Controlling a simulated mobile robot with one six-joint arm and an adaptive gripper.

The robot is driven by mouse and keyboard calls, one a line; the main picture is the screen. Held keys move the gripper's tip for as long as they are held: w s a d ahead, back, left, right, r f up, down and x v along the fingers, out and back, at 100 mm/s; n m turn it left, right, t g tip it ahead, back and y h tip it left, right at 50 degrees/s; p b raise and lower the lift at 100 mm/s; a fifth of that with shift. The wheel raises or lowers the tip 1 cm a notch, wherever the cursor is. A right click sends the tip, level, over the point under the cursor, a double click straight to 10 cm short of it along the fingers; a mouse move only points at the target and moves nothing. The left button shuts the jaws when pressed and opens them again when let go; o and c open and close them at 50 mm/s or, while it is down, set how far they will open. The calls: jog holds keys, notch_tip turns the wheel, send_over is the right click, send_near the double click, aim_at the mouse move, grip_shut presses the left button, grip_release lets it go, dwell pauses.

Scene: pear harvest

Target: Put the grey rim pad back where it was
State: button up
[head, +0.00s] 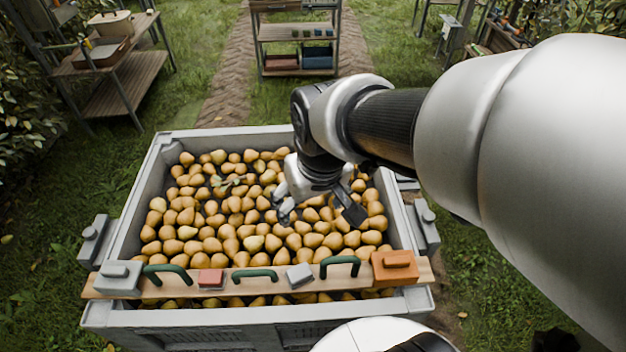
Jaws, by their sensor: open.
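Several grey pieces are in the head view, and I cannot tell which is the rim pad. A small grey pad (300,276) sits slightly turned on the wooden plank (225,287) across the crate's front, between two green handles. A larger grey block with a raised top (118,277) is at the plank's left end. Other grey blocks are at the crate's left side (94,241) and right side (427,226). My gripper (320,213) is open above the pears in the crate, behind the plank and apart from these pads. Nothing shows between its fingers.
The grey crate (142,205) is full of pears (215,215). The plank also carries green handles (340,265), a red block (211,279) and an orange block (394,267). A shelf (297,32) and a wooden bench (122,80) stand behind on grass.

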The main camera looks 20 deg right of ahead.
jog(key=s+r+t, duration=0.1)
jog(key=s+r, duration=0.3)
jog(key=s, duration=0.7)
jog(key=shift+r, duration=0.25)
